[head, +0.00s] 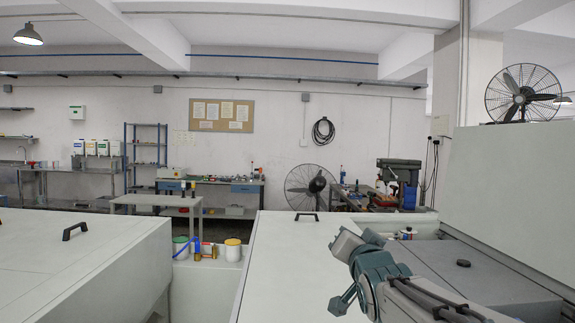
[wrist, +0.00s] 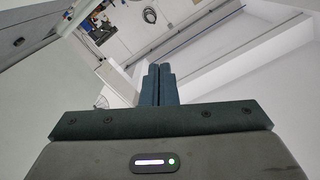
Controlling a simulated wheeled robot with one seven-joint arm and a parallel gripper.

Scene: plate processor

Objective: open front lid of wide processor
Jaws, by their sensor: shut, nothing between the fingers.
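A broad white lid (head: 282,255) with a black bar handle (head: 307,216) at its far edge lies flat in the middle of the head view. Another white unit (head: 100,265) at the left has its own black handle (head: 75,230) on top. I cannot tell for sure which belongs to the wide processor. My arm reaches in from the lower right over the middle lid, right of and nearer than its handle. In the wrist view my gripper (wrist: 158,80) is shut and empty, its fingers together and touching nothing. A small dark piece (wrist: 18,42) shows on a grey surface there.
A raised white panel (head: 510,200) and a grey top with a black knob (head: 463,263) stand at the right. Paint tins (head: 232,250) sit in the gap between the left and middle units. Workbenches and fans are farther back.

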